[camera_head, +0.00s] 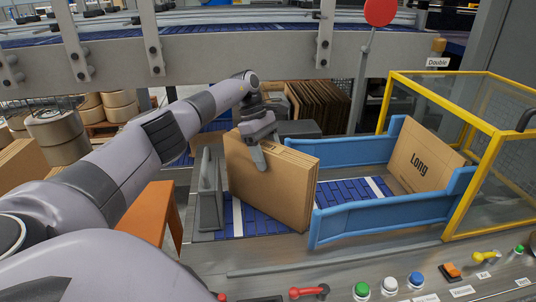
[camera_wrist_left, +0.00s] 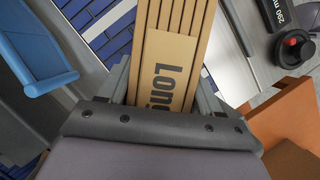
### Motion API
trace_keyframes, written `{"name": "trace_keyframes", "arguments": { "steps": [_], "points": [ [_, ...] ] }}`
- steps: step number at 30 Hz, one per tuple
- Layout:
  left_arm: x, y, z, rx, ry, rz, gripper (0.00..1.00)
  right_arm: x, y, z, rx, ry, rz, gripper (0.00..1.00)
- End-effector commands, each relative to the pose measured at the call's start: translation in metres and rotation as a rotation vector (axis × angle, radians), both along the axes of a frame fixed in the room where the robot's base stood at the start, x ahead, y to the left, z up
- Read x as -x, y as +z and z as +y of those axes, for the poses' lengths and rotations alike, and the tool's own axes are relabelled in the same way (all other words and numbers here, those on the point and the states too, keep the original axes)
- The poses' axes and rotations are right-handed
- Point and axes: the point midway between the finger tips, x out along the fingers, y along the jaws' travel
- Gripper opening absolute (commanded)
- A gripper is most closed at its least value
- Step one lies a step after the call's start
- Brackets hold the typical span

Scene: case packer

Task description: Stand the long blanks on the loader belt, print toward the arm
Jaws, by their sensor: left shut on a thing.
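My left gripper (camera_head: 259,147) is shut on a bundle of brown cardboard long blanks (camera_head: 265,188), holding it upright over the near-left part of the blue loader belt (camera_head: 350,191). I cannot tell whether its bottom edge touches the belt. In the left wrist view, the gripper's fingers (camera_wrist_left: 163,88) flank the bundle (camera_wrist_left: 178,40), and "Long" is printed on the narrow edge seen there. Another blank (camera_head: 420,158) stands, leaning slightly, at the belt's right end with "Long" on the face toward me. My right gripper is out of view.
Blue side guides (camera_head: 385,215) border the belt on both sides. A yellow-framed clear guard (camera_head: 490,130) encloses its right end. A grey upright plate (camera_head: 209,198) stands left of the bundle. Dark brown blanks (camera_head: 318,102) stand behind. A button panel (camera_head: 390,285) lines the front.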

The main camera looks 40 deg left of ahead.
Motion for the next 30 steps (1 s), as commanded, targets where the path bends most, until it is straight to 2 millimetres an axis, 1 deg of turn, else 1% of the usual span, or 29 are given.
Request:
{"name": "trace_keyframes", "arguments": {
  "steps": [3,4,5,6,14,18,20,27,30],
  "points": [
    [-0.001,-0.002,0.0,0.002,0.0,-0.002,0.0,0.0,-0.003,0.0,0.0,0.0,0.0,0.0],
    [0.0,-0.004,0.0,0.0,0.0,0.0,0.67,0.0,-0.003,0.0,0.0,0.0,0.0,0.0],
    [0.0,-0.003,0.0,0.0,0.0,0.0,0.77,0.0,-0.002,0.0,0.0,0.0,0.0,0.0],
    [0.0,-0.003,0.0,0.0,0.0,0.001,0.89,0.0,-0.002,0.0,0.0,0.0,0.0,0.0],
    [0.0,-0.003,0.0,0.0,0.0,0.001,0.89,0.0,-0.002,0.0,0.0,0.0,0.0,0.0],
    [0.0,0.004,0.001,0.0,0.0,-0.001,0.89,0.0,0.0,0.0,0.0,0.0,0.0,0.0],
    [0.0,0.01,0.004,0.0,0.001,-0.003,0.89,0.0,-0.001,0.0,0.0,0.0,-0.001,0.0],
    [0.001,0.048,0.019,0.0,0.003,-0.003,0.89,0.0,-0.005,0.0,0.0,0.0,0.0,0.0],
    [0.001,0.058,0.023,0.001,0.0,-0.001,0.89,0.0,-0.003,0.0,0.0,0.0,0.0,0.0]
  ]
}}
